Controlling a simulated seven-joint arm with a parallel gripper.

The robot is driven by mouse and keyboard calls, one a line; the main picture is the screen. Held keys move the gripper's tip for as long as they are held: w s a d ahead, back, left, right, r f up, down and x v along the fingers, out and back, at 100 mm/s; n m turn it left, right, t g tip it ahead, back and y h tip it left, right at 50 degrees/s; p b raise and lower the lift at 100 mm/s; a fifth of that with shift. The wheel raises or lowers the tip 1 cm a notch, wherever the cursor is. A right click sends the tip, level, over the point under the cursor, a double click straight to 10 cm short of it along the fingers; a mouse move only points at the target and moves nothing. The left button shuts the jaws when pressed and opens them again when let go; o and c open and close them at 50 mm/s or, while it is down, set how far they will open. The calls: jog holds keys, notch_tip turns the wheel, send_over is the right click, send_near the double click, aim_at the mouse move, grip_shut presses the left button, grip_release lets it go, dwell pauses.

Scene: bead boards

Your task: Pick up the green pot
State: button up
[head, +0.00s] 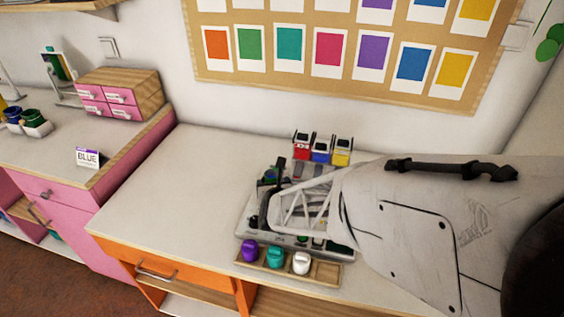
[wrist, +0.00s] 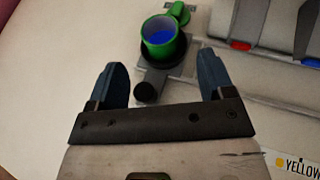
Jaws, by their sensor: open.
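A green pot (wrist: 147,50) with blue inside shows at the top of the wrist view. It sits in or on a dark round base on a grey plate. A smaller green piece (wrist: 180,12) is just beyond it. My gripper (wrist: 164,72) is open and empty, and its two dark fingers point toward the pot. The pot lies ahead of the gap, apart from both fingers. In the head view my arm covers much of the grey device on the table, and I cannot make out the pot clearly there.
Red, blue and yellow containers (head: 322,150) stand behind the device. A wooden tray (head: 326,273) in front holds purple, teal and white pots. A "YELLOW" card (wrist: 300,165) is at lower right in the wrist view. The table's left part (head: 170,195) is clear.

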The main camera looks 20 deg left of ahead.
aim_at(272, 179)
dwell(0.3)
jog(key=shift+x, duration=2.6)
jog(key=c, duration=1)
jog(key=shift+r, duration=0.15)
jog(key=shift+r, duration=1.6)
jog(key=s+d, duration=0.3)
jog(key=s, duration=0.1)
jog(key=s+d+r, duration=0.1)
jog(key=s+d, duration=0.1)
jog(key=s, duration=0.3)
jog(key=s+d, duration=0.3)
jog(key=s, duration=0.1)
jog(key=shift+s+d+r, duration=0.25)
jog(key=shift+s+d, duration=0.05)
